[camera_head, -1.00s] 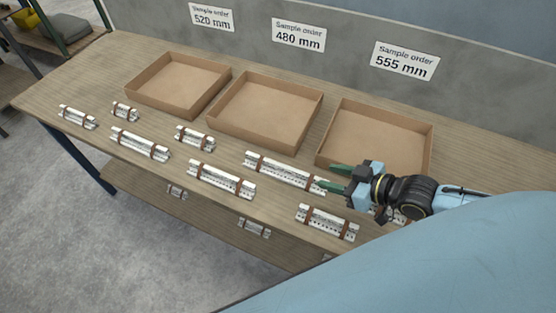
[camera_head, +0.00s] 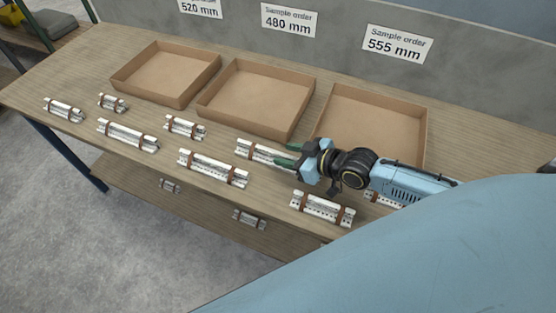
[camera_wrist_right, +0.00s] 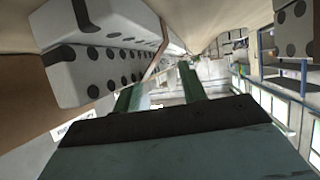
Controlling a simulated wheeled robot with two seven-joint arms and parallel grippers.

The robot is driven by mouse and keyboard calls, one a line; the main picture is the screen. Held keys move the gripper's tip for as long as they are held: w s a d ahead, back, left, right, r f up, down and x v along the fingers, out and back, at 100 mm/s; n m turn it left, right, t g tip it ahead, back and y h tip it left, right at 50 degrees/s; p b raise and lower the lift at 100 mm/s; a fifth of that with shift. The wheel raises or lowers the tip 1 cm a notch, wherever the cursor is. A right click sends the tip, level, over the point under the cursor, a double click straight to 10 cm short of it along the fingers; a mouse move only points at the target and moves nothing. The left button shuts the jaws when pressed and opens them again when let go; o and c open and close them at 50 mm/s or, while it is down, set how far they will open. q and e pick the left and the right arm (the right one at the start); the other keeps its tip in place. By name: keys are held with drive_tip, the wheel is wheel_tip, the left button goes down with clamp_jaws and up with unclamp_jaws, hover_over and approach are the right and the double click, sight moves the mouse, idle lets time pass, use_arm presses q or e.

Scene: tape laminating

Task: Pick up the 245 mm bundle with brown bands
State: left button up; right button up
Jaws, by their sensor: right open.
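Several white perforated bundles with brown bands lie on the workbench. A long one (camera_head: 255,151) sits in front of the middle tray, partly behind my right gripper (camera_head: 285,155). Others are a long one (camera_head: 213,168) left of the gripper, a medium one (camera_head: 323,208) at the front edge, and shorter ones (camera_head: 184,127) (camera_head: 64,109) (camera_head: 113,103). No length marks show, so I cannot tell which is 245 mm. The right gripper is open, its green fingers pointing left at the long bundle. In the right wrist view, white perforated profiles (camera_wrist_right: 100,70) are close beside the fingers (camera_wrist_right: 160,88).
Three empty cardboard trays (camera_head: 118,93) (camera_head: 203,105) (camera_head: 421,135) stand at the back, below the 520, 480 and 555 mm signs (camera_head: 398,43). Another bundle (camera_head: 382,198) lies partly under my right arm. A lower shelf (camera_head: 205,205) holds more bundles.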

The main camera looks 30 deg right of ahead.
drive_tip(key=shift+w+a+f, duration=0.15)
drive_tip(key=shift+w+f, duration=0.05)
drive_tip(key=shift+w, duration=0.1)
use_arm(q)
drive_tip(key=shift+s+f, duration=0.1)
drive_tip(key=shift+s, duration=0.2)
use_arm(e)
drive_tip(key=shift+c, duration=0.2)
clamp_jaws()
use_arm(q)
drive_tip(key=shift+w+a, duration=0.15)
drive_tip(key=shift+w, duration=0.05)
use_arm(e)
drive_tip(key=shift+r, duration=0.1)
